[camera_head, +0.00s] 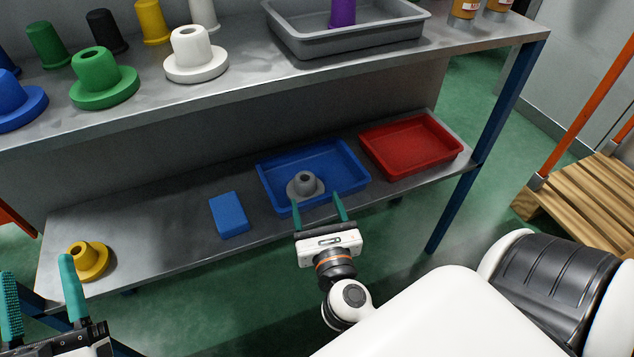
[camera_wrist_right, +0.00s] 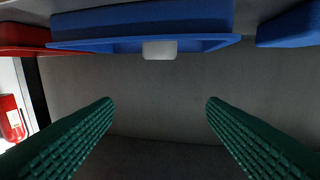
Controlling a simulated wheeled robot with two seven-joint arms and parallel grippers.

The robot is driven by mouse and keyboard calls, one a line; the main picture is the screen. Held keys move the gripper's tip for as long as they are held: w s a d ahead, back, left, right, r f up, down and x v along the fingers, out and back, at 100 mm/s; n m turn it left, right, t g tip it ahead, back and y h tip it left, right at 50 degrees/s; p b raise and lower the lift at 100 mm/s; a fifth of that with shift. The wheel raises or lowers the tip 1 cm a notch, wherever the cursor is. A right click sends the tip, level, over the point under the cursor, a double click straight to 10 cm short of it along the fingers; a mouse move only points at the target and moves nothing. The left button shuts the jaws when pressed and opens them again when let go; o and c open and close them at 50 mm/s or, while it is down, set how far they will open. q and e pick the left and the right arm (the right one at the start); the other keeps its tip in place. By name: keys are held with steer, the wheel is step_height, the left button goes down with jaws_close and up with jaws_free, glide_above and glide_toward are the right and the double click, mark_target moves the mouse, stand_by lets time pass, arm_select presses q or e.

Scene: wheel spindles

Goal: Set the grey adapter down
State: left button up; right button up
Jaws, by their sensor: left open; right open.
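The grey adapter (camera_head: 305,184), a flanged hub with a hole in its top, sits upright in the blue tray (camera_head: 270,162) on the lower shelf. My right gripper (camera_head: 317,202) is open, at the front of the blue tray, with its two green fingers pointing towards the adapter. In the right wrist view my gripper (camera_wrist_right: 160,102) has nothing between its fingers. There the blue tray (camera_wrist_right: 90,45) lies beyond the fingertips, and a pale part, likely of the adapter (camera_wrist_right: 159,50), shows at its edge. My left gripper (camera_head: 40,270) is open and empty at the lower left.
A red tray (camera_head: 412,146) stands right of the blue tray, and a blue block (camera_head: 229,214) lies to its left. A yellow adapter (camera_head: 88,262) is at the shelf's left end. The upper shelf holds several coloured adapters and a grey tray (camera_head: 350,40). A blue post (camera_head: 485,140) stands at right.

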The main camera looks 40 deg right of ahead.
steer(key=a+r+m+t+y, duration=0.3)
steer(key=a+r+m+y, duration=0.3)
steer(key=m, duration=0.8)
steer(key=a+r+m+t+y, duration=0.3)
steer(key=a+r+m+y, duration=0.3)
steer(key=r+m, duration=0.4)
steer(key=m+y, duration=0.1)
steer(key=m, duration=0.3)
steer(key=shift+s+r+t, duration=0.2)
steer(key=shift+s+t, duration=0.1)
